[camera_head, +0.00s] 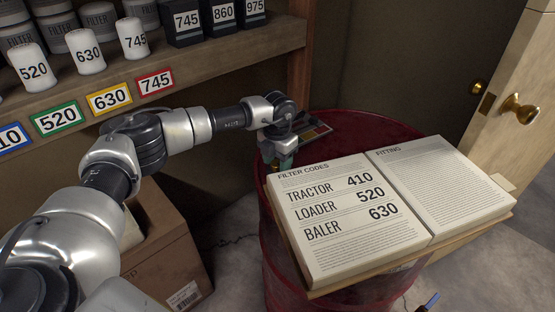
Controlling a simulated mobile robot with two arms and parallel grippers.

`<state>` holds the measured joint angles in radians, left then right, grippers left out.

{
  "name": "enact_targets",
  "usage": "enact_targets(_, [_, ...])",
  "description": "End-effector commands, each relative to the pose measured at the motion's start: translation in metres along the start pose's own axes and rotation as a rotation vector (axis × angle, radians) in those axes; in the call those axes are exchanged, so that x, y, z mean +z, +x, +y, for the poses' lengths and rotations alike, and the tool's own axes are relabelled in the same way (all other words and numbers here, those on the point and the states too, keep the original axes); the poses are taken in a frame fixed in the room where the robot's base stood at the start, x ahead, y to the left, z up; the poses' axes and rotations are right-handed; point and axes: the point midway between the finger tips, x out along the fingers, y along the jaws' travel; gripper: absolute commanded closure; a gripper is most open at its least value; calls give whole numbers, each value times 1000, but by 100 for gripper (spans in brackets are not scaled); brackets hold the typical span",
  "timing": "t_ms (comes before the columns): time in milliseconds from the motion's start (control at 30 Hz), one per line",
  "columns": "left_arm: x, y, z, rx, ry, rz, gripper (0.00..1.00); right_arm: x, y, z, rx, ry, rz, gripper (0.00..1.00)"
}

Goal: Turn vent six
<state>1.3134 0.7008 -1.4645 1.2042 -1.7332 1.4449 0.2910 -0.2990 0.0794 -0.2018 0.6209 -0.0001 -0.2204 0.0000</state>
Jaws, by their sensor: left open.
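I see no vent marked six in the head view. A dark red oil drum (370,125) stands in the middle, and an open book (350,215) covers much of its top. My left arm reaches in from the left. My right gripper is not in view.
The book lists filter codes: tractor 410, loader 520, baler 630. A wooden shelf (220,60) with numbered filters and boxes stands at upper left. A cardboard box (170,255) is on the floor below it. A door with a brass knob (522,108) is at right.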

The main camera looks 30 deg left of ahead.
Motion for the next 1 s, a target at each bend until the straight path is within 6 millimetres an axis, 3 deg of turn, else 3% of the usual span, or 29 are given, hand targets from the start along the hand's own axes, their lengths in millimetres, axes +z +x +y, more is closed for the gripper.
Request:
enact_targets(267, [0,2,0,0,1,0,51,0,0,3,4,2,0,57])
enact_targets(500, [0,2,0,0,1,-1,85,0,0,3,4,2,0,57])
enact_targets(1000, [1,0,0,-1,-139,-2,86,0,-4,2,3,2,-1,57])
